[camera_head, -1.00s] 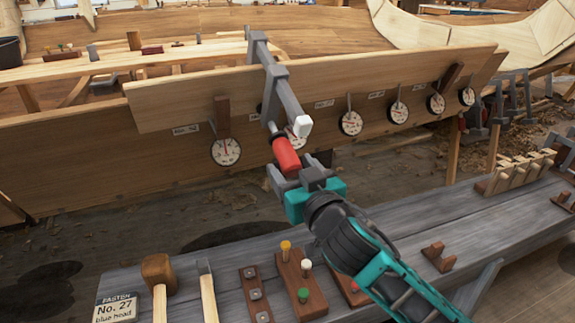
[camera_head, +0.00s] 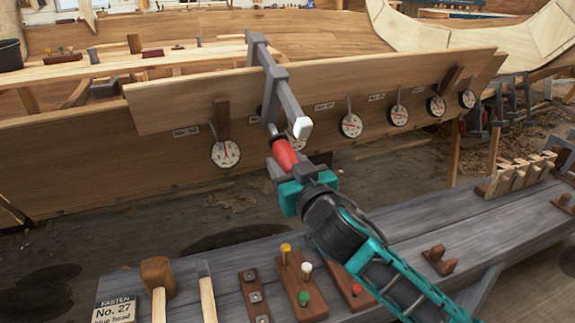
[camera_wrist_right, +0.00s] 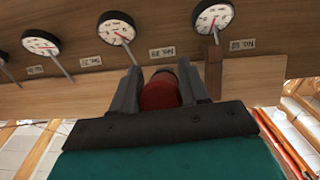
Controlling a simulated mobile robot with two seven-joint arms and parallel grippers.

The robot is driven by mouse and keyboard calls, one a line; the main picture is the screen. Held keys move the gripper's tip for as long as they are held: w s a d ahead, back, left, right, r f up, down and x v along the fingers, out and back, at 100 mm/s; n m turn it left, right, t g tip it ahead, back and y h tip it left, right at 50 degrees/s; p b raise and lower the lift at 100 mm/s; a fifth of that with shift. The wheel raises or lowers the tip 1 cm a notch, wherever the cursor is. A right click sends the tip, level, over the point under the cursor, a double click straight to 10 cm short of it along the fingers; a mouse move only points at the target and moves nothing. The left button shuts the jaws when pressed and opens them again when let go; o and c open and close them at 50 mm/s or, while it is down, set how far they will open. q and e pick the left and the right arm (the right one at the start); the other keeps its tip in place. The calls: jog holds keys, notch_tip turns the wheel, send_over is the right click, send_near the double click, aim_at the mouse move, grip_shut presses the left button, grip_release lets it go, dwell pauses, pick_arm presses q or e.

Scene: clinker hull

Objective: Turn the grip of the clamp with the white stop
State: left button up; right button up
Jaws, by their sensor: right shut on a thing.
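The grey clamp (camera_head: 286,95) sits over the top edge of the plank, and its bar slants down toward me. The white stop (camera_head: 304,127) is at the bar's lower end. The clamp's red grip (camera_head: 285,154) hangs just below and left of the stop. My right gripper (camera_head: 281,170) is shut on the red grip from below. In the right wrist view the grip (camera_wrist_right: 160,92) sits between the two grey fingers (camera_wrist_right: 158,90). The fingers and gripper body hide part of the grip. My left gripper is not in view.
Several round dials (camera_head: 350,125) hang along the plank (camera_head: 400,72), one close behind the clamp. A grey bench (camera_head: 400,235) in front holds a mallet (camera_head: 157,272), pegs in wooden blocks and a sign (camera_head: 116,309). Other clamps (camera_head: 500,105) stand at the right.

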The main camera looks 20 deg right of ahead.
jog(key=shift+c, duration=1.1)
jog(key=shift+n+h, duration=0.3)
jog(key=shift+h, duration=0.1)
jog(key=shift+d+n+h+p, duration=0.15)
jog(key=shift+n+h+p, duration=0.3)
jog(key=shift+h, duration=0.35)
jog(key=shift+d+r+n+t+h+b, duration=0.15)
jog(key=shift+n+t+h+b, duration=0.25)
jog(key=shift+n+h+b, duration=0.55)
jog(key=shift+d+r+n+h, duration=0.1)
jog(key=shift+n+h, duration=0.4)
jog(key=shift+h, duration=0.25)
jog(key=shift+r, duration=0.1)
